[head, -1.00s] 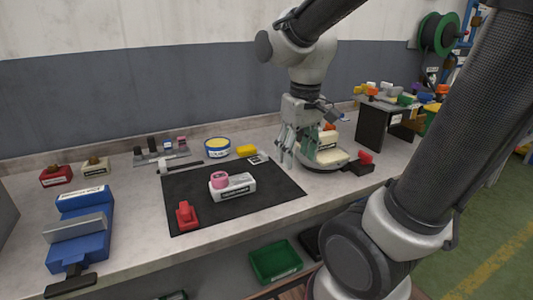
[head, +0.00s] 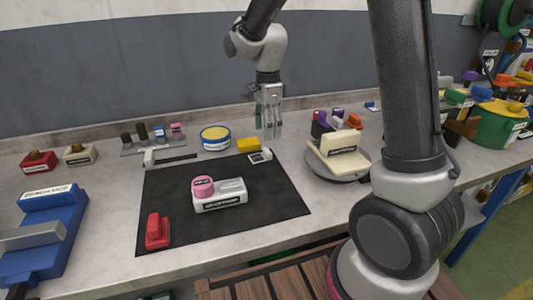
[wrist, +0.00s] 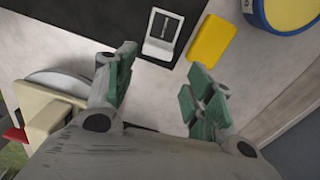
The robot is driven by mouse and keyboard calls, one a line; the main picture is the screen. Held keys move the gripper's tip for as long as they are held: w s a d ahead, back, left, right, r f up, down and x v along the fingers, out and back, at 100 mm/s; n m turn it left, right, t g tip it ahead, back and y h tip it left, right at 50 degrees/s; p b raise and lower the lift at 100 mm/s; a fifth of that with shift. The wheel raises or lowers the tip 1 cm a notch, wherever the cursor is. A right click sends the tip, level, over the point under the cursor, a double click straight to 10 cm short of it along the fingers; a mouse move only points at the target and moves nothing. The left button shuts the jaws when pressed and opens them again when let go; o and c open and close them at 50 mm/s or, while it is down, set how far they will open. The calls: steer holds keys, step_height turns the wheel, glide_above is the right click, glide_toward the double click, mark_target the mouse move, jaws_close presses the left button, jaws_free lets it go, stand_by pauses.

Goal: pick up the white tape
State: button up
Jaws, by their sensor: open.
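A white tape dispenser (head: 220,197) with a pink roll at its left end lies on the black mat; its label is too small to read, and I cannot tell whether it is the white tape. A small white item (head: 260,156) with a dark square lies at the mat's back right corner; it also shows in the wrist view (wrist: 163,37). My gripper (head: 268,132) is open and empty, pointing down above the back of the bench, right of the yellow block. The wrist view shows its green-padded fingers (wrist: 160,80) apart with bare bench between them.
A round turntable (head: 345,174) holding a cream block (head: 338,150) stands to the right. A yellow block (head: 248,145) and a blue-rimmed yellow tub (head: 215,138) are at the back. A red item (head: 157,230) lies on the mat (head: 275,205). A blue vice (head: 45,230) stands left.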

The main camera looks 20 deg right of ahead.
mark_target(267, 150)
steer(key=f, duration=0.7)
steer(key=shift+s+a+f, duration=0.2)
steer(key=shift+s+f, duration=0.1)
steer(key=shift+c, duration=0.4)
steer(key=c, duration=0.4)
